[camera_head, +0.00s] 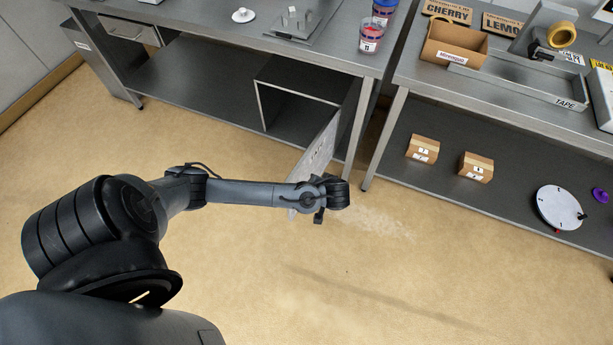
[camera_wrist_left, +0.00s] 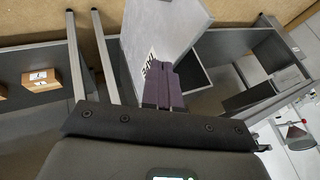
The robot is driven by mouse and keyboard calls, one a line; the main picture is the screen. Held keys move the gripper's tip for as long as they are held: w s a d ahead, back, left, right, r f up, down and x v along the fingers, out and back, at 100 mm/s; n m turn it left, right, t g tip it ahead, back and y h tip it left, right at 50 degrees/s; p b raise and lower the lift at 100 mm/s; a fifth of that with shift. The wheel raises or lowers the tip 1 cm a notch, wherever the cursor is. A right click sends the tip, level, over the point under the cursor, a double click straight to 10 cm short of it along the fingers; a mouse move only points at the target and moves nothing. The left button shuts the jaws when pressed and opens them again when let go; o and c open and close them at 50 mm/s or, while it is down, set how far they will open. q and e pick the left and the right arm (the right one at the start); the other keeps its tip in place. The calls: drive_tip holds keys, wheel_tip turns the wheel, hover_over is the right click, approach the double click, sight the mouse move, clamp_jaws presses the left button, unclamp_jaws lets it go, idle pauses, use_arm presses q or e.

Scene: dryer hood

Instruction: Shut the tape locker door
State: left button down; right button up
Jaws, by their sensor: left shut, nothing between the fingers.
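The tape locker (camera_head: 262,105) is an open grey compartment under the left bench. Its door (camera_head: 320,147) is a light grey panel standing wide open, jutting out from the locker's right side into the floor space. My left arm crosses in front of its outer part. My left gripper (camera_head: 320,208) is at the door's free end, and its fingertips are hard to see there. In the left wrist view, the door (camera_wrist_left: 158,28) carries a partly covered label. The shut, empty fingers (camera_wrist_left: 165,92) overlap the door beside that label; I cannot tell whether they touch it. My right gripper is not in view.
The left bench (camera_head: 220,35) has a leg beside the door. The right bench (camera_head: 420,80) holds a cardboard box (camera_head: 455,45) and a tray. Its lower shelf carries two small boxes (camera_head: 423,149) and a white disc (camera_head: 559,207). The floor (camera_head: 400,275) in front is clear.

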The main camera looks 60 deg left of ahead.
use_arm(q)
drive_tip(key=b, duration=0.3)
approach(297, 175)
wheel_tip(297, 175, down, 4)
drive_tip(key=w, duration=0.2)
drive_tip(key=a, duration=0.1)
drive_tip(key=s+a, duration=0.1)
drive_tip(key=shift+s+a, duration=0.25)
drive_tip(key=shift+a, duration=0.1)
drive_tip(key=shift+a, duration=0.1)
